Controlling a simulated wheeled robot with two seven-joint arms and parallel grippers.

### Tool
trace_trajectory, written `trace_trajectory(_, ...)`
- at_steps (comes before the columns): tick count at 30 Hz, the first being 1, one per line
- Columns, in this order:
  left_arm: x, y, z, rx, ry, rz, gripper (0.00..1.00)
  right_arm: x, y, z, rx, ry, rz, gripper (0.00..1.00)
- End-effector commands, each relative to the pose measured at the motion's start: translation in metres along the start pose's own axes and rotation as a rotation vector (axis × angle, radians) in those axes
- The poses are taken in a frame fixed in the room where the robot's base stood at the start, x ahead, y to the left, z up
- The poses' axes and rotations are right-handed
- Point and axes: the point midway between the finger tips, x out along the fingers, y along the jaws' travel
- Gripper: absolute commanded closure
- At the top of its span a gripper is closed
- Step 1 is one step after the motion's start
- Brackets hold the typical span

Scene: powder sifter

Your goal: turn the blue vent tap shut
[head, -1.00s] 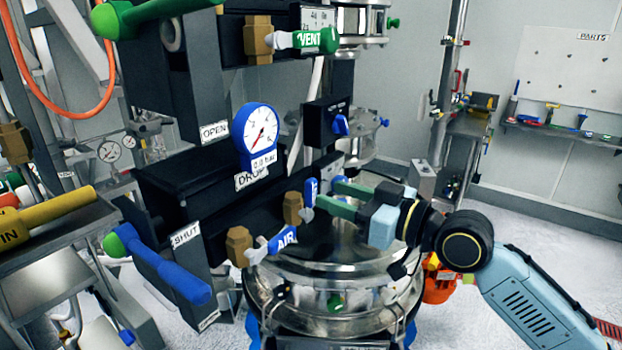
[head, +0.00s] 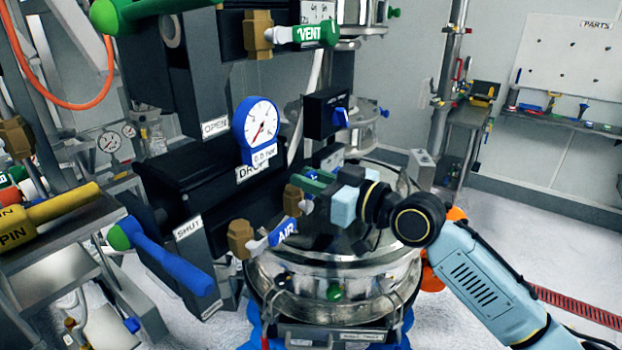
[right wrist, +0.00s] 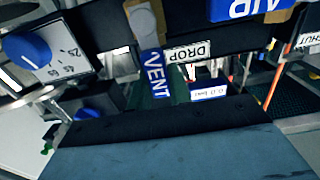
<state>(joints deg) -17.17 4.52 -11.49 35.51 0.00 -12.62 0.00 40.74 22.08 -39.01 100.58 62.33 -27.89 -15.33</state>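The blue vent tap (right wrist: 155,75) shows in the right wrist view as a blue lever lettered VENT, hanging from a pale grey hub. In the head view its brass body (head: 293,199) shows, while its blue lever is mostly hidden by my right gripper (head: 312,181). The gripper's green fingers lie at the lever, coming from the right. How far apart they stand, and whether they touch the lever, is unclear. My left gripper is out of view.
The blue AIR tap (head: 282,233) sits close below and left. A round gauge (head: 257,131) and a dark box with a blue knob (head: 327,112) are above. A green VENT tap (head: 312,34) is higher up. A steel vessel (head: 335,275) stands below.

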Motion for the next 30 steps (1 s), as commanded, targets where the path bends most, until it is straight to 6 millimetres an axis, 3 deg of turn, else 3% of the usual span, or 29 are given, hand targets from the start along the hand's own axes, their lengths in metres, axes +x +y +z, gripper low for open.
trace_trajectory(17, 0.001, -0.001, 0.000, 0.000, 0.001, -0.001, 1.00, 0.000, 0.004, 0.000, 0.054, 0.000, 0.001, 1.00)
trace_trajectory(30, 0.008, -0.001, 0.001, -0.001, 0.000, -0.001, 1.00, 0.000, 0.024, 0.005, 0.396, 0.001, 0.000, 1.00)
